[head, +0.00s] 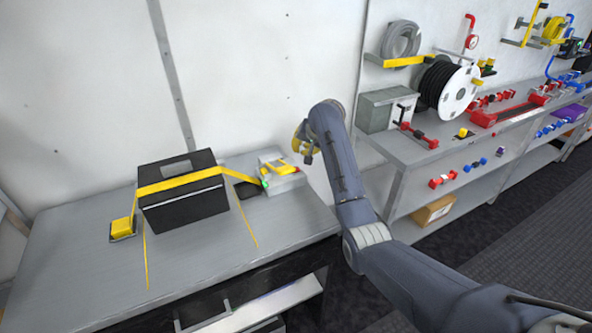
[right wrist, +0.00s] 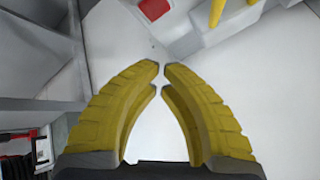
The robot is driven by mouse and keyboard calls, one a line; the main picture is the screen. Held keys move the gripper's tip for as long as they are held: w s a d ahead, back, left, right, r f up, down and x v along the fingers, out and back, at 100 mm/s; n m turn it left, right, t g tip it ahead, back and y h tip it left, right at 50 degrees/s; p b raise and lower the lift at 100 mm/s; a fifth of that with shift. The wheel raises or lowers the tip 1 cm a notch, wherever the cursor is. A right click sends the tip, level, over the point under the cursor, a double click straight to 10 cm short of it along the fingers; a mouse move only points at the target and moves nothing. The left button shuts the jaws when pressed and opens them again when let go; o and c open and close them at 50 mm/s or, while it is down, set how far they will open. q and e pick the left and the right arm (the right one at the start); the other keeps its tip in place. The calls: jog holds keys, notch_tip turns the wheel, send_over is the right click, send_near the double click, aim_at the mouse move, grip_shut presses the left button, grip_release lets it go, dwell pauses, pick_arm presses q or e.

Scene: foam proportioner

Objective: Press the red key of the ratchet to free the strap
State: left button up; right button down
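A black box (head: 185,207) stands on the grey table with a yellow strap (head: 180,184) across it. To its right the strap runs down to the ratchet (head: 275,166), a pale and yellow unit with a small green spot. The red key (head: 294,169) shows as a small red part on its right side. My right gripper (head: 304,141) is above and right of the ratchet, apart from it. In the right wrist view its yellow fingers (right wrist: 162,66) nearly meet at the tips, with nothing between them. A red part (right wrist: 154,8) shows at the top there. My left gripper is out of view.
A yellow block (head: 122,228) is at the strap's left end. The grey table (head: 80,275) has clear room in front. To the right, a shelf unit (head: 405,155) holds a cable reel (head: 459,92), a grey box (head: 382,112) and several red and blue parts.

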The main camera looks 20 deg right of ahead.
jog(key=a+r, duration=0.3)
jog(key=r, duration=0.2)
jog(key=shift+s+a+r+y, duration=0.2)
jog(key=shift+s+r+y, duration=0.2)
jog(key=shift+f, duration=4.45)
jog(key=shift+f, duration=0.2)
jog(key=shift+f+n, duration=0.2)
jog(key=shift+n, duration=0.1)
jog(key=shift+f, duration=0.5)
jog(key=shift+r, duration=0.9)
